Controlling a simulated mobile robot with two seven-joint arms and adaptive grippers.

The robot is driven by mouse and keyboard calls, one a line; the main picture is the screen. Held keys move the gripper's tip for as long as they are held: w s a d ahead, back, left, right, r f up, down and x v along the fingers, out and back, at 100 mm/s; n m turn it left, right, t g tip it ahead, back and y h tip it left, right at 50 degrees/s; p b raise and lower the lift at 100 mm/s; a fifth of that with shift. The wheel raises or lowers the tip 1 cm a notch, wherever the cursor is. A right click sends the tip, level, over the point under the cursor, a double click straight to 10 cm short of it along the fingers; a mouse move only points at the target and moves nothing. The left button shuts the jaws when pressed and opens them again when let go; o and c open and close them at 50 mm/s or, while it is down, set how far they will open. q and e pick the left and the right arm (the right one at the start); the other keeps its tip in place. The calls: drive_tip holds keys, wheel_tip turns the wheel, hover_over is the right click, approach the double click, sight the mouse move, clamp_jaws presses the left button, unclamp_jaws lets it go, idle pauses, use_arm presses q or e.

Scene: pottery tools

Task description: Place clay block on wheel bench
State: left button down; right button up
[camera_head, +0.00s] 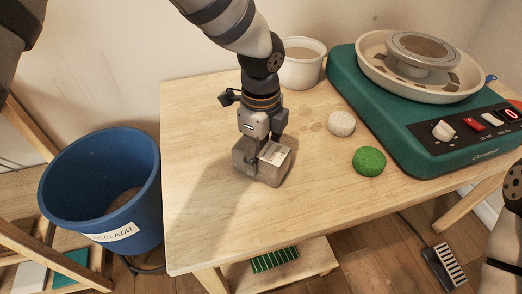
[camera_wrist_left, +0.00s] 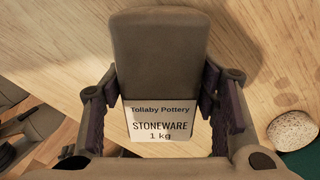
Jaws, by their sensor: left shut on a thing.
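The clay block (camera_head: 275,165) is a grey-brown block with a pale label. In the left wrist view the clay block (camera_wrist_left: 158,55) lies between my two fingers, and its label reads "Tollaby Pottery STONEWARE 1 kg". My left gripper (camera_head: 262,142) comes down from above and is shut on the block. The block is at the top of the wooden wheel bench (camera_head: 215,215), near its middle; I cannot tell whether its underside touches the wood. At the right edge of the head view only part of my right arm shows; its gripper is not in view.
A green pottery wheel (camera_head: 385,120) stands on the bench at the right. A white pot (camera_head: 300,70), a pale sponge (camera_head: 341,123) and a green sponge (camera_head: 369,161) are near the block. A blue bucket (camera_head: 75,205) stands left of the bench. The bench's front left is clear.

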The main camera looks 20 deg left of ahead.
sight(261, 148)
use_arm(q)
drive_tip(key=c, duration=0.6)
unclamp_jaws()
wheel_tip(261, 148, up, 12)
drive_tip(key=p, duration=0.1)
